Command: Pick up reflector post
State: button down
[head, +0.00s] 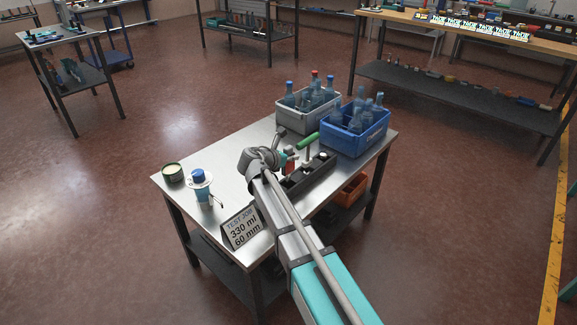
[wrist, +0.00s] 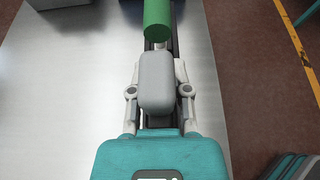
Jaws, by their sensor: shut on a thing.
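A plain green cylinder (wrist: 158,18), which I take for the reflector post, juts out ahead of my gripper (wrist: 160,46) in the wrist view. Its near end faces me. In the head view the green cylinder (head: 307,141) lies slanted above the dark tray, in front of the bins. My gripper (head: 291,155) is over the tray, partly behind my own arm. The jaws are shut on the post. The fingertips and the contact are mostly hidden under the grey gripper housing.
A long dark tray (head: 312,178) with small items lies below. A grey bin (head: 290,119) and a blue bin (head: 352,145), both with bottles, stand behind. A sign (head: 240,227), a blue-capped container (head: 201,186) and a round tin (head: 173,172) stand at left. The steel tabletop (head: 235,160) is partly clear.

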jog(key=shift+r, duration=0.15)
dwell(0.3)
notch_tip(320, 180, up, 2)
jog(key=p, duration=0.2)
jog(key=shift+r+p, duration=0.25)
jog(key=shift+p, duration=0.1)
jog(key=s+d+r+p, duration=0.1)
jog(key=s+r+p, duration=0.9)
jog(key=s, duration=0.4)
jog(key=shift+d+r, duration=0.15)
notch_tip(320, 180, up, 12)
jog(key=p, duration=1.2)
jog(key=shift+f, duration=0.2)
